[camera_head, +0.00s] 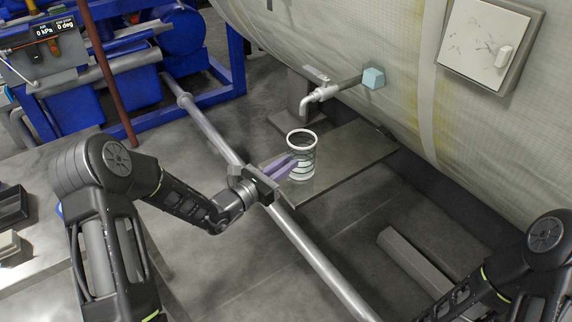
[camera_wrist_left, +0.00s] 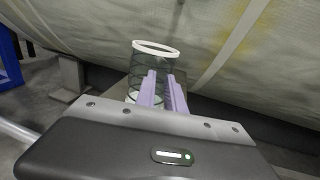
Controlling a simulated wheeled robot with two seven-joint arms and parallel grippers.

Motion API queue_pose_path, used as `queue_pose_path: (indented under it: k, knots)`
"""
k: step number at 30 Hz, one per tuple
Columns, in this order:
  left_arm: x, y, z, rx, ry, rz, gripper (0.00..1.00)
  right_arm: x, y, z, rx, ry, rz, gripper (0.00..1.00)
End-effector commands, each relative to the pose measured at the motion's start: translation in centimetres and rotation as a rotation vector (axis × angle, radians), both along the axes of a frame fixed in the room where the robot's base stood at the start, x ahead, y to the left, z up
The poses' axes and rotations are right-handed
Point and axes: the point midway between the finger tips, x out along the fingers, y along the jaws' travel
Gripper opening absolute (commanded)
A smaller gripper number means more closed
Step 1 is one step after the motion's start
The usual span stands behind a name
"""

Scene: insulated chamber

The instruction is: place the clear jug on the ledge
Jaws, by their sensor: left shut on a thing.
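The clear jug (camera_head: 302,158) is a see-through cylinder with a white rim and bands. In the head view it stands upright at the ledge (camera_head: 345,160), a flat grey plate below the tap; I cannot tell whether its base touches the plate. My left gripper (camera_head: 290,168) has its purple fingers shut on the jug's near side. In the left wrist view the jug (camera_wrist_left: 152,70) rises beyond the fingers (camera_wrist_left: 163,92), which hide part of its lower side. My right arm shows at the lower right of the head view, but its gripper is out of frame.
A metal tap (camera_head: 318,96) comes out of the large pale chamber (camera_head: 350,40) just above and behind the jug. A long pipe (camera_head: 300,243) crosses under my left wrist. A grey bar (camera_head: 418,262) lies on the floor at right. Blue frames stand at the back left.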

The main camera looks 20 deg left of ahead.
Motion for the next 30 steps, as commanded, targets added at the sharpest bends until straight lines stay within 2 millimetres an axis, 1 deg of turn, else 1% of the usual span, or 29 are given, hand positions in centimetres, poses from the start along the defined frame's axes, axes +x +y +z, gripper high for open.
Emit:
queue_pose_path:
  k: [4, 8, 9, 17, 24, 27, 30]
  knots:
    - [0.02, 0.01, 0.09, 0.000, -0.001, 0.000, 0.00, 0.00, 0.01, 0.01, 0.000, 0.000, 0.000, 0.00]
    - [0.01, 0.02, -0.34, 0.000, -0.001, 0.001, 0.00, 0.00, 0.00, -0.34, 0.000, 0.000, 0.000, 0.00]
    - [0.01, 0.02, -0.37, 0.000, 0.000, 0.001, 0.14, -0.01, 0.00, -0.35, 0.000, 0.000, 0.000, 0.00]
    - [0.01, 0.02, -0.25, 0.000, 0.000, 0.001, 0.35, 0.00, 0.01, -0.24, 0.000, 0.000, 0.000, 0.00]
    - [0.01, 0.02, -0.19, 0.000, -0.001, 0.001, 0.35, 0.00, 0.00, -0.19, 0.000, 0.000, 0.000, 0.00]
    - [0.01, 0.02, 0.33, 0.000, -0.001, 0.001, 0.35, 0.01, -0.01, 0.23, 0.000, 0.000, 0.000, 0.00]
    - [-0.82, 0.56, 0.04, 0.000, 0.001, 0.002, 0.35, 0.00, 0.00, 0.00, 0.000, 0.000, 0.000, 0.00]
